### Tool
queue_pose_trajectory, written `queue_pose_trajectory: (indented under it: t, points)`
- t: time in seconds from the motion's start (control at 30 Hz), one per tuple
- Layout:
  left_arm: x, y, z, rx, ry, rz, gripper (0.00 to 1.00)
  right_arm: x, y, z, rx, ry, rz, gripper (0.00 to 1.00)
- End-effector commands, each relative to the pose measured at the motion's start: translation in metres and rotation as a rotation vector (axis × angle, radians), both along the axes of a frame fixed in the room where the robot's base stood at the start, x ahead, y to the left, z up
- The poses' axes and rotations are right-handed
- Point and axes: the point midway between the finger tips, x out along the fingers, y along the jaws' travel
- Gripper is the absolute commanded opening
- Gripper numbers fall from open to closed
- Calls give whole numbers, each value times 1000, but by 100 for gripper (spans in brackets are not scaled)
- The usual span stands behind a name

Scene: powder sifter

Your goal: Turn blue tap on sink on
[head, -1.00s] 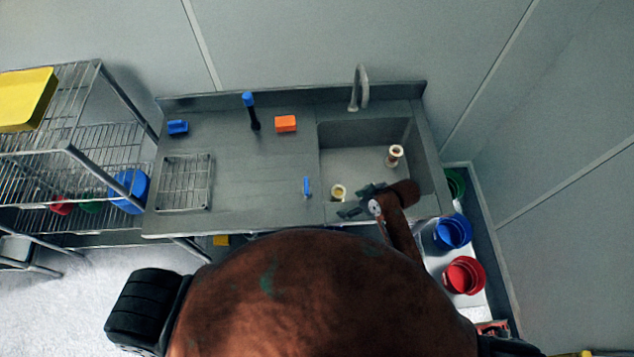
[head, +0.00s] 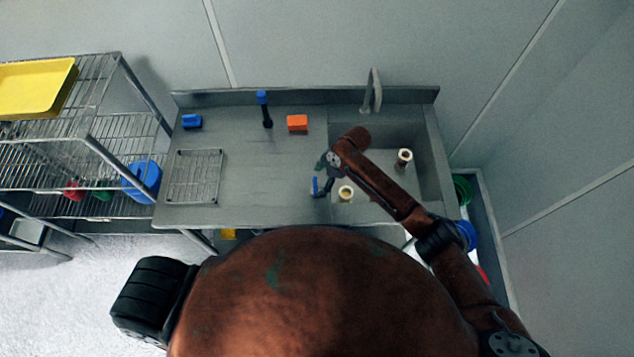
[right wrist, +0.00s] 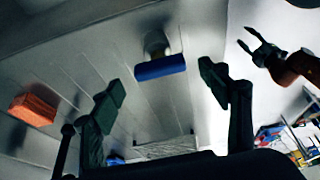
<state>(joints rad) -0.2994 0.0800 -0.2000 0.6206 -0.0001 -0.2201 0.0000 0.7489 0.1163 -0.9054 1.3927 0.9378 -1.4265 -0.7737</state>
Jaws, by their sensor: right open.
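The blue tap handle (head: 315,186) stands on the counter just left of the sink basin (head: 433,165). The grey curved spout (head: 373,92) rises behind the basin. My right gripper (head: 323,180) is at the blue handle, partly hidden by its own arm in the head view. In the right wrist view its two fingers (right wrist: 163,88) are spread wide, with the blue handle (right wrist: 160,67) between and beyond them, apart from both. My left gripper (right wrist: 251,38) shows at the upper right of the right wrist view, fingers apart and empty; the head view does not show it.
A brown-and-white cylinder (head: 404,158) and a cream-topped cylinder (head: 345,193) are in the sink. An orange block (head: 297,123), a blue item (head: 191,121), a blue-topped black post (head: 266,110) and a wire rack (head: 194,176) are on the counter. Wire shelving (head: 103,150) stands left.

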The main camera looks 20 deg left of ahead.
Motion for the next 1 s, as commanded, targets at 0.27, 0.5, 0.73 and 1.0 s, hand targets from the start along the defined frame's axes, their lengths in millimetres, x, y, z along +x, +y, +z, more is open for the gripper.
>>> queue_pose_trajectory:
  t: [0.27, 0.5, 0.73, 1.0]
  points:
    - [0, 0, 4, 0, 1, 0, 40, -3, 11, -25, 1, 1, -1, 70]
    - [-1, 0, 4, 0, 1, 0, 40, -3, 11, -27, 0, 0, -1, 70]
    - [-1, 0, 4, 0, 1, 0, 40, -3, 11, -27, 1, 1, -1, 57]
    - [-1, 0, 4, 0, 1, 0, 40, -3, 11, -27, 1, 1, -1, 39]
